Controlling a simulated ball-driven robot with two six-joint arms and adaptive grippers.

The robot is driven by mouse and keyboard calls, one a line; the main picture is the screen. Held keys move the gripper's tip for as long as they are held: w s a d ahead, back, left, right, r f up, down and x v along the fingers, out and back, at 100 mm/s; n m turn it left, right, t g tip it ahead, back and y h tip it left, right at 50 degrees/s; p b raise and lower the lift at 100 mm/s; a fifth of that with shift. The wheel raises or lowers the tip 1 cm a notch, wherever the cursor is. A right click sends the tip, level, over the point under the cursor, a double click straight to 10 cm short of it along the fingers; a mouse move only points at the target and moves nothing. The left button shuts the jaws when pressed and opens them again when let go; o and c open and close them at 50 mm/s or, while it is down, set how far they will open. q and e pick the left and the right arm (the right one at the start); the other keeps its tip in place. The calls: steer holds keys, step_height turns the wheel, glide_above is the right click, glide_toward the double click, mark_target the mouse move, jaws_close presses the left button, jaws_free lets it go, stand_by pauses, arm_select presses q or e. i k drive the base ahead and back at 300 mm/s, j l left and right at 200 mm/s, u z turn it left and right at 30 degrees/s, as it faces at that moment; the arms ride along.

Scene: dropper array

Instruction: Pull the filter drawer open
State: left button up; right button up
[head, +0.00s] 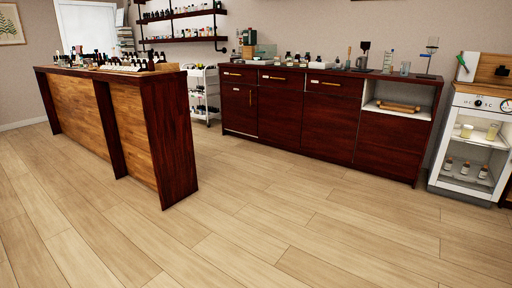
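A long dark red cabinet (310,127) stands along the back wall. Its top row holds a left drawer (247,76), a middle drawer (291,82) and a right drawer (345,91), each with a brass-coloured bar handle. All look shut, flush with the front. Small pale labels sit near the drawers' top edge, too small to read, so I cannot tell which one is the filter drawer. Neither of my grippers is in view.
A wooden counter (75,102) topped with small bottles stands at the left. A white trolley (205,95) stands left of the cabinet, and a white glass-fronted unit (438,180) at its right. Glassware stands on the cabinet top. The wooden floor (290,215) before the cabinet is clear.

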mark_target(292, 80)
steer(key=i, duration=3.25)
steer(key=i+z, duration=0.15)
steer(key=i, duration=0.35)
steer(key=i+j+z, duration=0.15)
steer(key=i, duration=0.3)
steer(key=i+j+z, duration=0.15)
steer(key=i, duration=0.35)
steer(key=i+j+z, duration=0.15)
steer(key=i, duration=0.3)
steer(key=i+j+z, duration=0.15)
steer(key=i+j, duration=0.2)
steer(key=i, duration=0.1)
